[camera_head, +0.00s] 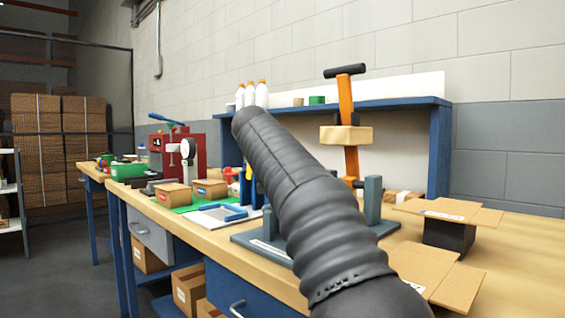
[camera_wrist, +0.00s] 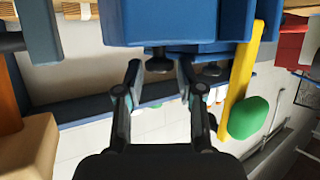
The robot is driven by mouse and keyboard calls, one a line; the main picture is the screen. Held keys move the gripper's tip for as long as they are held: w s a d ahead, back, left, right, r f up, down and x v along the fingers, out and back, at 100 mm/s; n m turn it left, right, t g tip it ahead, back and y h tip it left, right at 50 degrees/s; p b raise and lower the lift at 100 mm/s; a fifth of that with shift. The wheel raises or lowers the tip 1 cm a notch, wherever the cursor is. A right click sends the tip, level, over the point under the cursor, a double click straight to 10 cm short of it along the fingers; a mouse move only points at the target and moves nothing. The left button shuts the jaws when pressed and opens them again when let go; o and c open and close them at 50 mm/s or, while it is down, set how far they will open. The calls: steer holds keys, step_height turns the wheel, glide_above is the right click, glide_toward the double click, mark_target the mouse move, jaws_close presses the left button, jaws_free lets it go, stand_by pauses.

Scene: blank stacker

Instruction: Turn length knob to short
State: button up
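In the wrist view a blue machine body (camera_wrist: 185,22) fills the top middle. A small black knob (camera_wrist: 158,63) sticks out of its near face. My gripper (camera_wrist: 159,76) is open, with one finger on each side of the knob. I see a gap on both sides, and no clear contact. Another dark round part (camera_wrist: 211,71) shows beside the right finger. No length marking is readable, so I cannot tell the knob's setting. In the head view my dark ribbed arm hides my gripper and the knob.
A yellow bar (camera_wrist: 240,75) with a green knob (camera_wrist: 248,118) stands right of my gripper. An orange post (camera_head: 346,95) with a wooden block (camera_head: 346,136) rises from the bench. Cardboard blanks (camera_head: 450,210) lie at the right. A blue shelf (camera_head: 400,103) runs behind.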

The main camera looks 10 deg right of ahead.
steer(key=shift+w+d, duration=0.15)
jaws_close()
steer(key=shift+n+y, duration=0.4)
steer(key=shift+y, duration=0.1)
steer(key=shift+d+r+n+t+y+p, duration=0.15)
steer(key=shift+n+t+y+p, duration=0.2)
steer(key=shift+n+y, duration=0.3)
steer(key=shift+d+f+n+t+y+p, duration=0.15)
steer(key=shift+n+t+y+p, duration=0.1)
steer(key=shift+n+y+p, duration=0.25)
steer(key=shift+d+n+y+p, duration=0.1)
steer(key=shift+n+y+p, duration=0.6)
steer(key=shift+n+y, duration=0.6)
steer(key=shift+y, duration=0.55)
steer(key=shift+f, duration=0.1)
